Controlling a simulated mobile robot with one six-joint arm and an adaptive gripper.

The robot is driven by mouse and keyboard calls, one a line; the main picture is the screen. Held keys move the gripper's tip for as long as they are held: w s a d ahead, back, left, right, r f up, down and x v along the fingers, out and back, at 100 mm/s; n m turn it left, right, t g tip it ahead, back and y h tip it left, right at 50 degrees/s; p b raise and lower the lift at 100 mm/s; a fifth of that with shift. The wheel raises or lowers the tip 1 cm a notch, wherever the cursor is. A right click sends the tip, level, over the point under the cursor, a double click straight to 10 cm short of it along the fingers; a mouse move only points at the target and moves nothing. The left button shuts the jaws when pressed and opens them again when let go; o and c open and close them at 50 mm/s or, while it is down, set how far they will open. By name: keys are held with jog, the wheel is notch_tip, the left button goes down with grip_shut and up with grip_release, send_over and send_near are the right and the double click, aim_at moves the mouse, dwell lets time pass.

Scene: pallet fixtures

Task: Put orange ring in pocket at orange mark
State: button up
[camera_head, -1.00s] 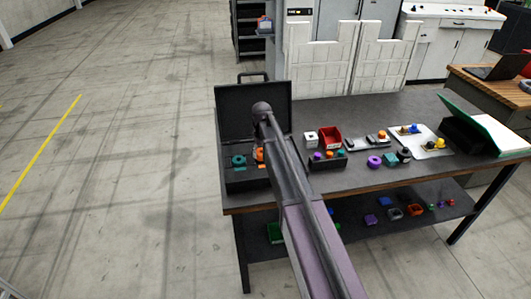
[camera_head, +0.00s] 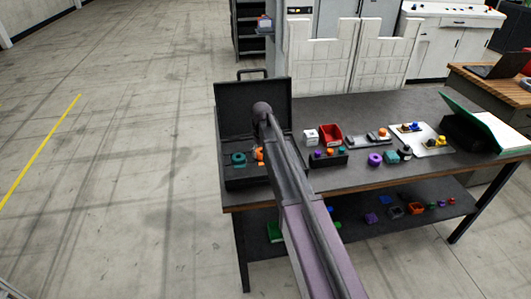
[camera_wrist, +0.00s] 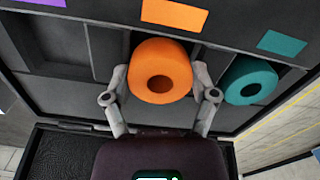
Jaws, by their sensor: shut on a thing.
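The orange ring (camera_wrist: 160,71) is between the two fingers of my gripper (camera_wrist: 160,88) in the wrist view, and the gripper is shut on it. The ring is at the pocket below the orange mark (camera_wrist: 174,15), in the black case. How deep it sits there I cannot tell. In the head view the case (camera_head: 252,96) stands open at the table's left end. The orange ring shows there as a small patch (camera_head: 259,154), partly hidden by my arm.
A teal ring (camera_wrist: 250,80) sits in the pocket below the teal mark (camera_wrist: 282,43), close to my right finger. Pockets to the left, by a purple mark (camera_wrist: 40,2), look empty. A red bin (camera_head: 330,135) and several small parts stand on the table to the right.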

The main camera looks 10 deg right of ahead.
jog(key=shift+f, duration=0.1)
jog(key=o, duration=1.1)
jog(key=shift+r+p, duration=4.5)
jog(key=shift+r, duration=0.05)
